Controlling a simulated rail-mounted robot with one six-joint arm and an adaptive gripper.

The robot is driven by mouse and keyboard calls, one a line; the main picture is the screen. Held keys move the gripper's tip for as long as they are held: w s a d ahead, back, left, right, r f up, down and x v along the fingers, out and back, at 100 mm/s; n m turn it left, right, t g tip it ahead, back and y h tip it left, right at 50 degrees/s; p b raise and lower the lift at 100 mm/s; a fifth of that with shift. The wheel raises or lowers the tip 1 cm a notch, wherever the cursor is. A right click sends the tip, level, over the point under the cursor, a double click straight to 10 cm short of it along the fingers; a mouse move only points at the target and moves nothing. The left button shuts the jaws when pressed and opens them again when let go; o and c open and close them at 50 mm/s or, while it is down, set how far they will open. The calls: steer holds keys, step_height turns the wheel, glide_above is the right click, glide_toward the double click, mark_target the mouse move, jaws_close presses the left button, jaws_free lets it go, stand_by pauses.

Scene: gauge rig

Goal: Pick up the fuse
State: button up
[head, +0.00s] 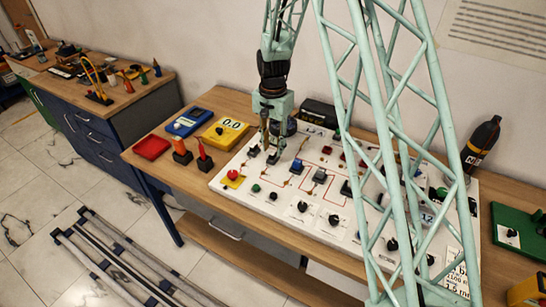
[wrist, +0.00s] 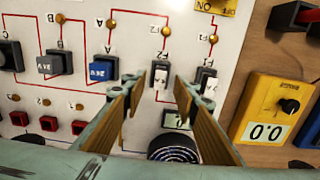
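Two small white fuses in dark holders stand on the white panel. In the wrist view one fuse (wrist: 161,77) lies between my fingertips as seen from the camera, and the other fuse (wrist: 207,82) is just right of my right finger. The labels beside them are upside down and small. My gripper (wrist: 160,88) is open, with a finger on either side and nothing held. In the head view my gripper (head: 268,146) points down over the panel's back left part, close to the small dark holders (head: 253,151). I cannot tell its exact height above them.
A blue switch (wrist: 102,68) stands just left of my left finger, and a grey switch (wrist: 54,64) further left. A round black grille (wrist: 174,149) lies nearer. A yellow meter (head: 226,131), blue meter (head: 188,122) and red tray (head: 151,147) are left of the panel (head: 285,203).

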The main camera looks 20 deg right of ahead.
steer(key=shift+f, duration=1.3)
steer(key=c, duration=0.9)
steer(key=shift+r, duration=0.2)
steer(key=shift+r, duration=1.45)
steer(key=shift+s+r, duration=0.15)
steer(key=shift+s, duration=0.05)
steer(key=s, duration=0.5)
steer(key=s+r, duration=0.1)
steer(key=s, duration=0.4)
steer(key=s+a, duration=0.1)
steer(key=s, duration=0.4)
steer(key=shift+s+r+b, duration=0.2)
steer(key=shift+s+b, duration=0.1)
steer(key=shift+b, duration=0.05)
